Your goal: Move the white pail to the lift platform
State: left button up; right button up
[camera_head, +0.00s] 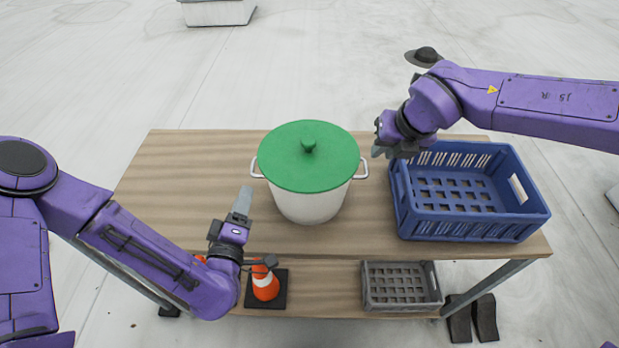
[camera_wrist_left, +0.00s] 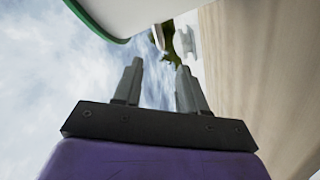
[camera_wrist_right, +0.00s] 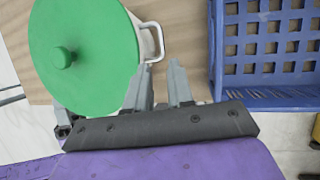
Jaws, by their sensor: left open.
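The white pail (camera_head: 309,205) with a green lid (camera_head: 300,155) stands upright on the wooden table, a metal loop handle on each side. My left gripper (camera_head: 242,203) is open and empty, left of the pail and short of its left handle (camera_head: 256,168). The left wrist view shows its parted fingers (camera_wrist_left: 160,85), with the pail's side (camera_wrist_left: 145,12) above. My right gripper (camera_head: 380,150) is beside the right handle (camera_head: 362,169). In the right wrist view its fingers (camera_wrist_right: 161,85) are parted, with the handle (camera_wrist_right: 154,40) just past the tips. No lift platform is clearly identifiable.
A blue crate (camera_head: 470,228) stands on the table's right end, close to my right gripper. The table (camera_head: 185,165) is clear at its left and back. A grey crate (camera_head: 400,300) and orange cone (camera_head: 265,285) are on the lower shelf. A pale block (camera_head: 217,12) lies far back.

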aim_at(252, 167)
pick_arm(q)
jog(key=w, duration=1)
jog(key=shift+w+d+f, duration=0.15)
jog(key=shift+w+d, duration=0.2)
jog(key=shift+d, duration=0.05)
pick_arm(e)
jog(key=x, duration=1)
jog(key=shift+w+f, duration=0.2)
jog(key=shift+f, duration=0.05)
pick_arm(q)
jog(key=shift+c, duration=0.3)
pick_arm(e)
jog(key=shift+c, duration=0.3)
pick_arm(q)
jog(key=c, duration=0.5)
pick_arm(e)
grip_shut()
pick_arm(q)
jog(key=shift+s, duration=0.15)
grip_shut()
pick_arm(e)
jog(key=shift+s, duration=0.1)
jog(key=shift+r, duration=0.1)
